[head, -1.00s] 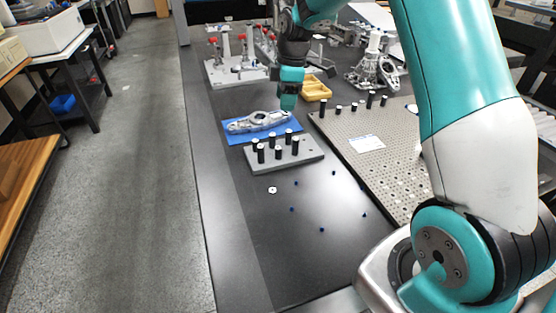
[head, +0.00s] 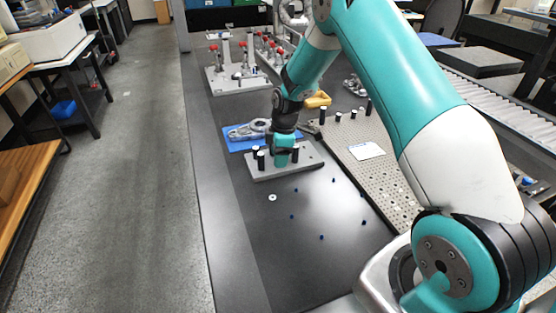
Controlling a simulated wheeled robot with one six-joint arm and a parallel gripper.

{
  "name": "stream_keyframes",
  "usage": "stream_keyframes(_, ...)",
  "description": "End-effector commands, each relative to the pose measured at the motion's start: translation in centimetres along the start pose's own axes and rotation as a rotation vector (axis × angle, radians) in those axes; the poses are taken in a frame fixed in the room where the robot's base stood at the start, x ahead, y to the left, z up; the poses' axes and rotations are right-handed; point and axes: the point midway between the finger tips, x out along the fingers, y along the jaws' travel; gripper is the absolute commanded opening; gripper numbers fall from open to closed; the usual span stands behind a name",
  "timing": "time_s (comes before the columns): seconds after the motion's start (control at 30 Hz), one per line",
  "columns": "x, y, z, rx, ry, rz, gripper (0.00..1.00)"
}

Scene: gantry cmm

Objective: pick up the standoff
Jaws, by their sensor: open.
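Several black standoffs with pale tops stand upright on a grey plate (head: 265,175) on the dark table. One standoff (head: 261,160) is left of my gripper, and another (head: 294,154) shows close against its right side. My gripper (head: 282,163) points down, low over the middle of the plate, among the standoffs. It is open. Its fingertips and some of the standoffs are hidden by the gripper body, so I cannot tell whether a standoff is between the jaws.
A grey metal part (head: 240,132) lies on a blue mat (head: 236,146) behind the plate. A perforated board (head: 385,180) with more black posts is at right. A white washer (head: 272,197) and several small blue pieces lie on the open table in front.

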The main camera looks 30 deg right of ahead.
Motion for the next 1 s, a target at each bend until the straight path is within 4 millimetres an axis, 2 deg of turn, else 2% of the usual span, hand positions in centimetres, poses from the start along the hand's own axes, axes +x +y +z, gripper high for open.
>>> stream_keyframes(0.13, 1.46, 0.11, -0.02, 0.000, 0.000, 0.002, 0.53)
stream_keyframes(0.37, 1.63, 0.13, -0.01, 0.000, 0.001, 0.003, 0.53)
stream_keyframes(0.6, 1.61, 0.13, 0.00, 0.000, 0.001, 0.003, 0.00)
stream_keyframes(1.0, 1.02, 0.19, -0.09, 0.000, 0.001, 0.005, 0.00)
